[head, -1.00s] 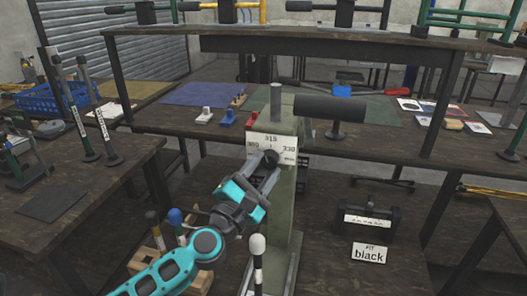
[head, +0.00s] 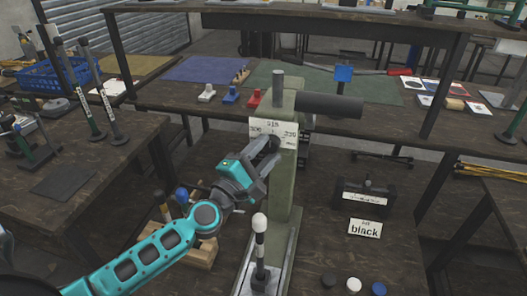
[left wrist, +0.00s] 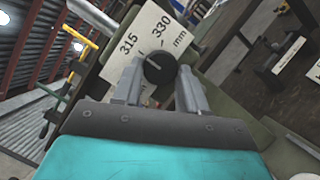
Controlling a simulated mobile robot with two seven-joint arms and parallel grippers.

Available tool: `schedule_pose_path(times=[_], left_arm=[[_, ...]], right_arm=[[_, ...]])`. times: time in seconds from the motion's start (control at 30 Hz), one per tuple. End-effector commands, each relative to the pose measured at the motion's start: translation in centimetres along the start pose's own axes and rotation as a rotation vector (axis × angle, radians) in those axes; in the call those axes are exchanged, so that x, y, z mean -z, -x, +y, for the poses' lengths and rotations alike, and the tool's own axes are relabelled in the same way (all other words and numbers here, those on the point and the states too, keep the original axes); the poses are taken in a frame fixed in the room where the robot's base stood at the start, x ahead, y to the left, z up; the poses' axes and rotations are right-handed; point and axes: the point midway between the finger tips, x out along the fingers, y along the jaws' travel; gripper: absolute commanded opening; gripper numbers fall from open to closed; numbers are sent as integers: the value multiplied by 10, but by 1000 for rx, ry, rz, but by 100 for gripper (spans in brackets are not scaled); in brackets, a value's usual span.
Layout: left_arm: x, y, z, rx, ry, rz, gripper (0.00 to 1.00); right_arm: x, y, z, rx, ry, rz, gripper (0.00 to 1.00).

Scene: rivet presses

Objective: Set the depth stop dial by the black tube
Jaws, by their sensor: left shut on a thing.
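The press (head: 283,170) is a green-grey column with a horizontal black cylinder at its top. Its white scale plate (head: 274,130) carries the dial, a round black knob (left wrist: 160,69) with a pale line on its face. In the left wrist view the plate (left wrist: 147,38) reads 315, 330 and mm. My left gripper (head: 262,152) is shut on the knob, one finger on each side; the fingers (left wrist: 160,88) show in the left wrist view. A black device (head: 366,198) with a white label, its small print unreadable, stands right of the press behind a "FIT black" card (head: 365,229). My right gripper is out of view.
Black, white and blue caps (head: 354,284) lie at the front. A bench with mats stands behind.

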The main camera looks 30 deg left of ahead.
Motion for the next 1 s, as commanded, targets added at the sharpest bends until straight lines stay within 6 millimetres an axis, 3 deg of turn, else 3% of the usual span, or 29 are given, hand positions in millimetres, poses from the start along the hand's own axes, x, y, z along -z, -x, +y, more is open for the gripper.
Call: schedule_pose_path(times=[0.07,0.1,0.37,0.73,1.0], left_arm=[[0,0,-1,3,0,0,12],[0,0,-1,3,0,0,43],[0,0,-1,1,0,0,68],[0,8,-2,1,1,1,68],[2,51,-4,4,-1,1,68]], right_arm=[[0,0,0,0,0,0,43],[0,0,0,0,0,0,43],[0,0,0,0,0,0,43],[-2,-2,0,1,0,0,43],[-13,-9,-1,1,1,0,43]])
